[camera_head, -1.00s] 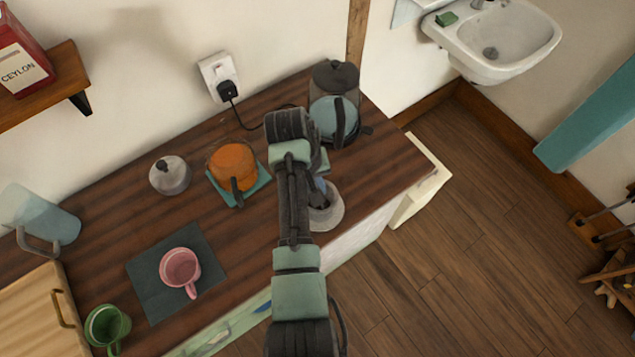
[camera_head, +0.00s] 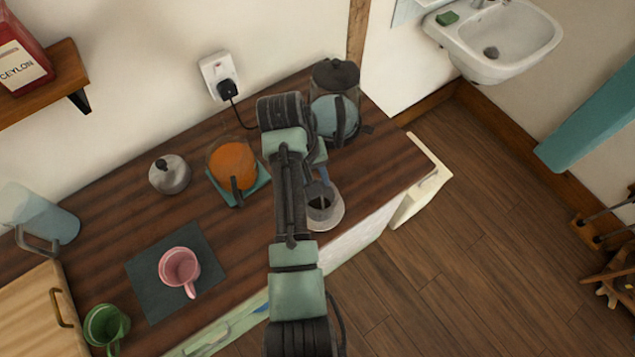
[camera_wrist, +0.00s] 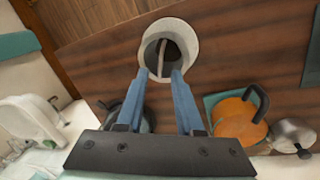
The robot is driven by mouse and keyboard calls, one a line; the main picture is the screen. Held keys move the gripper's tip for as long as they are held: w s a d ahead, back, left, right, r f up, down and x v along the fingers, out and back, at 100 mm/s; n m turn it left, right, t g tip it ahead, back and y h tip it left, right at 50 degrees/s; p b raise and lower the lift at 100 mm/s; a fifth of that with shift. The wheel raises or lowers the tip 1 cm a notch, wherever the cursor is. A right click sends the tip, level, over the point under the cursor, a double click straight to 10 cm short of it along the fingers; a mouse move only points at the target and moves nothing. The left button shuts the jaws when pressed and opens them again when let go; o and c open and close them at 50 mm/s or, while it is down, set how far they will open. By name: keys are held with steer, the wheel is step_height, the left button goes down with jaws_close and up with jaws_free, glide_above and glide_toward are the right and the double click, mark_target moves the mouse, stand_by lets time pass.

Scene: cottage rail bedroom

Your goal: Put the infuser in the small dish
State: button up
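The small dish (camera_head: 333,218) is pale and round, near the counter's front edge, partly behind my arm. The infuser (camera_head: 320,202) is a dark, round piece that appears to sit inside it. In the wrist view the dish (camera_wrist: 190,42) shows as a pale ring around the dark infuser (camera_wrist: 153,58), with a thin light strip across it. My gripper (camera_wrist: 160,72) is above the dish, its two blue fingers apart on either side of the infuser's near part. It looks open, and I see no clear contact. The fingertips are mostly hidden in the head view.
An orange pot (camera_head: 233,165) on a teal mat and a grey lidded pot (camera_head: 170,174) stand left of my arm. A kettle (camera_head: 335,95) stands behind the gripper. A pink mug (camera_head: 180,267) on a dark mat and a green mug (camera_head: 106,325) are further left.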

step_height(320, 180, up, 9)
steer(key=a+p, duration=0.1)
steer(key=shift+s+a+p, duration=0.2)
steer(key=shift+a+p, duration=0.1)
steer(key=shift+a, duration=0.1)
steer(key=shift+f, duration=0.1)
steer(key=w+r+t+y, duration=0.1)
steer(key=w+r+t, duration=0.6)
steer(key=w+r, duration=0.4)
step_height(320, 180, up, 18)
steer(key=d+r+m+t, duration=0.1)
steer(key=m+t, duration=0.1)
steer(key=t, duration=0.5)
steer(key=s+d+r+t, duration=0.1)
steer(key=s+r+t, duration=0.5)
steer(key=r, duration=0.8)
steer(key=s+d+r+t, duration=0.1)
steer(key=s+r+t, duration=0.6)
steer(key=s+r, duration=0.5)
steer(key=shift+r+m+y, duration=0.4)
steer(key=shift+r, duration=0.55)
